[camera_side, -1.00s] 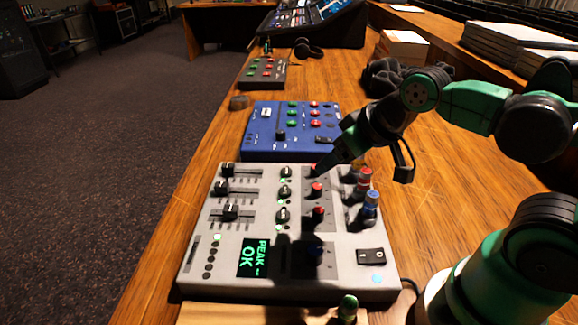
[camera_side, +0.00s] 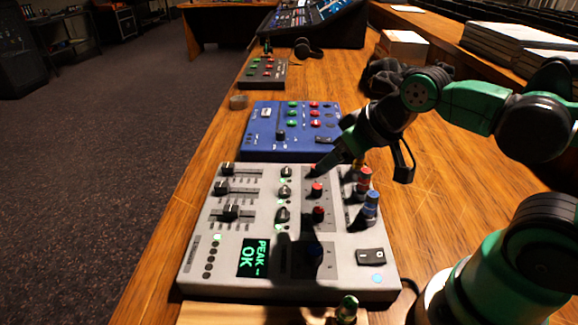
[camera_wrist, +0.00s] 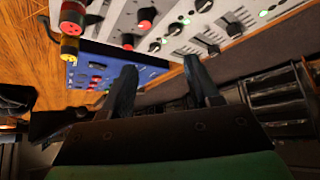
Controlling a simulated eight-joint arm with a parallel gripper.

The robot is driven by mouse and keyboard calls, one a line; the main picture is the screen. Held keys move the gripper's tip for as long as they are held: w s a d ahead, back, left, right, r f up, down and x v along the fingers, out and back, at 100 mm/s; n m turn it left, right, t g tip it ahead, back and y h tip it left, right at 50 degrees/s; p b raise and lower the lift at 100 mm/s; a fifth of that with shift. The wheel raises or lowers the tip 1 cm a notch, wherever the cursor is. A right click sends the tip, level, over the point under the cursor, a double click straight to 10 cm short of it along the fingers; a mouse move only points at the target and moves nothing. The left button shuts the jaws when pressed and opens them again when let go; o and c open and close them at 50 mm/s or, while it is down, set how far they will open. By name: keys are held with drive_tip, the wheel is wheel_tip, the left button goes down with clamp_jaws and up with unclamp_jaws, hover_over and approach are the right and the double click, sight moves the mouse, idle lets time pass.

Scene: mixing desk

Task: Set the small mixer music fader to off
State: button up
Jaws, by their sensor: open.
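The small mixer (camera_side: 215,265) is a light grey box on the wooden desk, in the front middle of the side view. Three black fader caps sit in slots on its left part: a far one (camera_side: 228,169), a middle one (camera_side: 221,188) and a near one (camera_side: 231,212). I cannot read which one is the music fader. My gripper (camera_side: 318,170) is above the mixer's far right part, near the red knobs. In the wrist view my gripper (camera_wrist: 160,80) has two dark fingers standing apart with nothing between them. The mixer also shows there (camera_wrist: 185,12), at the top.
Red knobs (camera_side: 317,189) and upright plugs with red and blue bands (camera_side: 371,205) stand on the mixer's right side. A screen (camera_side: 254,257) reads PEAK OK. A blue box (camera_side: 262,140) with buttons lies just beyond. The desk left of the mixer is narrow but clear.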

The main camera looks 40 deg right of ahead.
drive_tip(key=n+g, duration=0.7)
drive_tip(key=n, duration=0.2)
hover_over(230, 208)
wheel_tip(230, 208, down, 4)
drive_tip(key=shift+d+r, duration=0.15)
drive_tip(key=shift+r, duration=0.1)
drive_tip(key=shift+f, duration=2.9)
clamp_jaws()
